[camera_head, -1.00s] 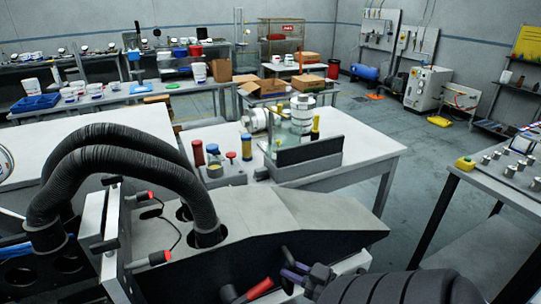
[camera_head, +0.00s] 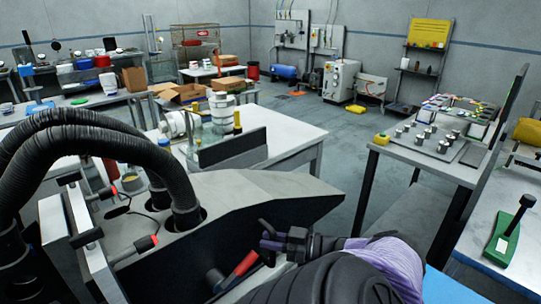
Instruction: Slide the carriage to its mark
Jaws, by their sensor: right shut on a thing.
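My right gripper (camera_head: 264,237) is in the lower middle of the head view, at the end of a dark arm with a purple sleeve. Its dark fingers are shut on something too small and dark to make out. A red and black handle shows just below left of the fingers; I cannot tell whether they touch it. I cannot pick out the carriage or its mark for certain. A green block with a black handle (camera_head: 506,243) sits on the right-hand table. My left gripper is not in view.
A pale table (camera_head: 290,130) with jars and a dark panel stands ahead. A blue surface (camera_head: 448,288) shows at bottom right. The floor between the tables is clear.

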